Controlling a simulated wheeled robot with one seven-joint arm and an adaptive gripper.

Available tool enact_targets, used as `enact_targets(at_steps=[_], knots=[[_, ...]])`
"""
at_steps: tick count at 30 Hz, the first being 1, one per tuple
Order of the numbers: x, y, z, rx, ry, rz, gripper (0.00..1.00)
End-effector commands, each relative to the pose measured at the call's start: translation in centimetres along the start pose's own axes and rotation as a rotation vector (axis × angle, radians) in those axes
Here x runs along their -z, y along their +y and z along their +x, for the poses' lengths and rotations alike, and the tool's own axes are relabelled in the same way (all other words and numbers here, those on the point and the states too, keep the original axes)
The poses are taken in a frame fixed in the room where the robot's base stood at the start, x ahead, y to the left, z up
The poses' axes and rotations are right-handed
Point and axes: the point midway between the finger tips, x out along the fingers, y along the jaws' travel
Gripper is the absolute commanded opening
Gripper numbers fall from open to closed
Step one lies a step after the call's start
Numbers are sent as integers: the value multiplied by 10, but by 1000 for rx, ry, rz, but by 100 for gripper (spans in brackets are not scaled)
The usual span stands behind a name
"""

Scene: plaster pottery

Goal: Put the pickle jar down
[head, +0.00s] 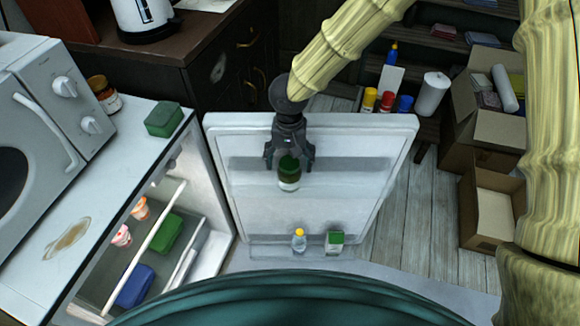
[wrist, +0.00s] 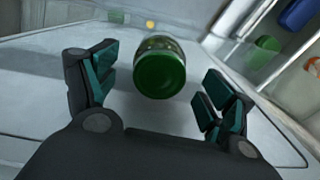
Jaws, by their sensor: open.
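The pickle jar (head: 289,177), with a green lid and greenish body, is at the upper shelf of the open fridge door (head: 330,205). In the wrist view its green lid (wrist: 160,75) faces the camera, between and beyond the fingertips. My gripper (head: 289,160) is above the jar, pointing down. In the wrist view my gripper (wrist: 158,85) has its fingers spread wide, with clear gaps on both sides of the jar. The jar's underside is hidden, so its contact with the shelf cannot be fully seen.
A small yellow-capped bottle (head: 299,240) and a green-and-white carton (head: 335,241) stand on the lower door shelf. The fridge interior at left holds a green box (head: 166,235) and a blue box (head: 135,286). Cardboard boxes (head: 490,105) stand on the floor at right.

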Motion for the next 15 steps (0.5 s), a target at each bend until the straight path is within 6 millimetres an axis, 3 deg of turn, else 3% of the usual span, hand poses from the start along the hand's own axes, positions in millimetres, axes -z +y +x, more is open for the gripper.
enact_targets(at_steps=[9, 15], knots=[[0, 0, -47, 3, 1, 1, 83], [0, 0, -61, 0, 0, 0, 83]])
